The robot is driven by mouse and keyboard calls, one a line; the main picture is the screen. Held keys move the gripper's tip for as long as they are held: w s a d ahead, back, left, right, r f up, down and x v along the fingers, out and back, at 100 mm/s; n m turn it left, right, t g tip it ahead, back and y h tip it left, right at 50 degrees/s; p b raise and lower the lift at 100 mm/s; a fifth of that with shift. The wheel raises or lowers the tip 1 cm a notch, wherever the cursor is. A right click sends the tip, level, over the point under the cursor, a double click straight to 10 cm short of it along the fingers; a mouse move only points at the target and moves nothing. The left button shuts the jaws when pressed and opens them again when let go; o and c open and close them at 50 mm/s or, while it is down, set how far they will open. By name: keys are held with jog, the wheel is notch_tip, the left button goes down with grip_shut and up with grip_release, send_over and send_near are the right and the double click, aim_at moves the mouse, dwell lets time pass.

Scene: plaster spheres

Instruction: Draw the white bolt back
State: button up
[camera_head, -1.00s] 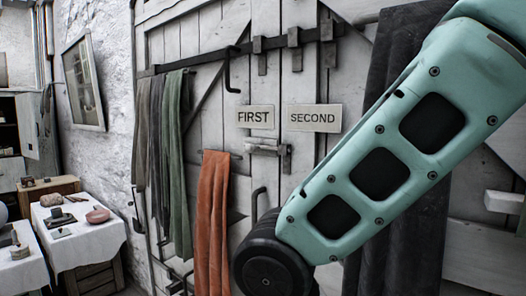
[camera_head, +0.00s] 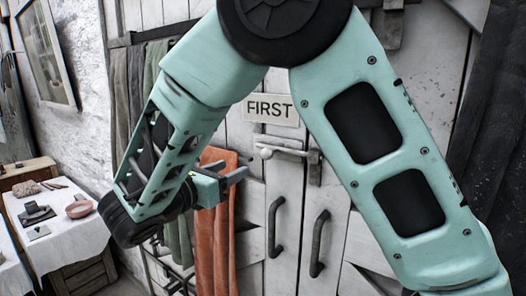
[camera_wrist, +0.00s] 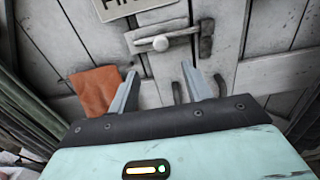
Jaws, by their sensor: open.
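The white bolt (camera_head: 284,151) lies across the door below the FIRST sign (camera_head: 270,109), with a pale knob at its left end. Its right end meets a dark upright bracket (camera_head: 314,166). In the wrist view the bolt (camera_wrist: 160,43) is above and beyond the fingertips, apart from them. My gripper (camera_head: 238,171) is to the left of and a little below the bolt in the head view, its fingers pointing right. In the wrist view my gripper (camera_wrist: 158,78) has its fingers spread, with nothing between them.
An orange cloth (camera_head: 216,235) hangs just below and behind my gripper, with a green cloth (camera_head: 178,240) left of it. Two dark door handles (camera_head: 276,227) stand below the bolt. A white-covered table (camera_head: 60,235) stands at the left.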

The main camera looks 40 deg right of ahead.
aim_at(264, 154)
jog(key=p+x, duration=0.3)
jog(key=x, duration=1)
jog(key=shift+d+p, duration=0.3)
jog(key=shift+p, duration=0.1)
grip_shut()
jog(key=w+a, duration=0.2)
jog(key=w, duration=0.4)
jog(key=shift+a, duration=0.15)
grip_release()
